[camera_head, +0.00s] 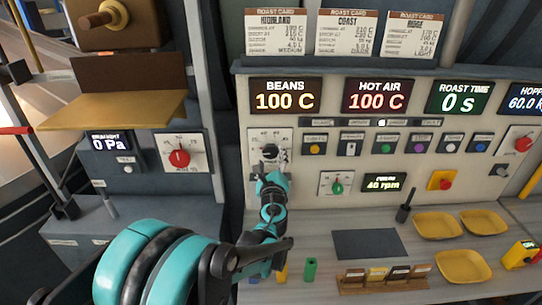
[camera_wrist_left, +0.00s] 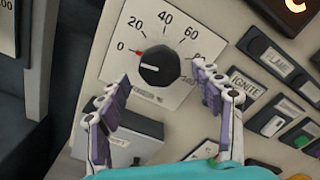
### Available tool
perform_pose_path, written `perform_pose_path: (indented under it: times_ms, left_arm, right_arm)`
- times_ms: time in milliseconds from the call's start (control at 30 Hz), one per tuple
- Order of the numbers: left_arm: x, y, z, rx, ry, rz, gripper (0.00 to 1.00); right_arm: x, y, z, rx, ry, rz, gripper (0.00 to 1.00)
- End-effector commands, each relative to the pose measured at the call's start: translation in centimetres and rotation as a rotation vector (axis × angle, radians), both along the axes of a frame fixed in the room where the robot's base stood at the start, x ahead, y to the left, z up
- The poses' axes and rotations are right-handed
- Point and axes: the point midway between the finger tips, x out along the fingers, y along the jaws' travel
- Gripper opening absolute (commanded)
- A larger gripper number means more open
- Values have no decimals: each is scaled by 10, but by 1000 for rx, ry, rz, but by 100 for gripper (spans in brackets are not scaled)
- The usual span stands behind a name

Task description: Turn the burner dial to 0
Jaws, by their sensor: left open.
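The burner dial (camera_wrist_left: 159,62) is a black knob on a white scale plate marked 0, 20, 40, 60 and a partly hidden higher number. A red pointer tip on its left side sits close to the 0 mark. The dial also shows in the head view (camera_head: 269,150), left of the button row, partly covered by my gripper. My left gripper (camera_wrist_left: 163,78) is open, with one finger at the dial's lower left and the other at its right. Whether the fingers touch the knob I cannot tell. My right gripper is not in view.
The ignite button (camera_wrist_left: 245,88) and flame indicator (camera_wrist_left: 276,62) are right of the dial. A red-knobbed draught dial (camera_head: 179,157) is on the left panel. Yellow trays (camera_head: 437,225), a dark mat (camera_head: 367,244) and a green cylinder (camera_head: 310,269) occupy the counter below.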

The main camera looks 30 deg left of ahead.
Motion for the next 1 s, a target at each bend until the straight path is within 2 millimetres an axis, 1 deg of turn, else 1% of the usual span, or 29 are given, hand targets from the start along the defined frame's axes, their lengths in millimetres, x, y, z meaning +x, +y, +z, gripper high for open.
perform_pose_path:
  times_ms: [33,200,333,433,600,1000]
  left_arm:
    - [-10,-7,0,0,0,-3,66]
    - [-43,-27,0,0,0,-1,66]
    - [-63,-39,0,-1,0,-1,66]
    - [-73,-45,0,-1,0,-1,66]
    - [-81,-49,0,-1,-1,0,66]
    - [-81,-49,0,-1,0,1,66]
  right_arm:
    - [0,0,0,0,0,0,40]
    - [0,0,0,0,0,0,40]
    - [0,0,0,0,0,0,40]
    - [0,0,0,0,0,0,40]
    - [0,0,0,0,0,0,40]
    - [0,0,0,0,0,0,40]
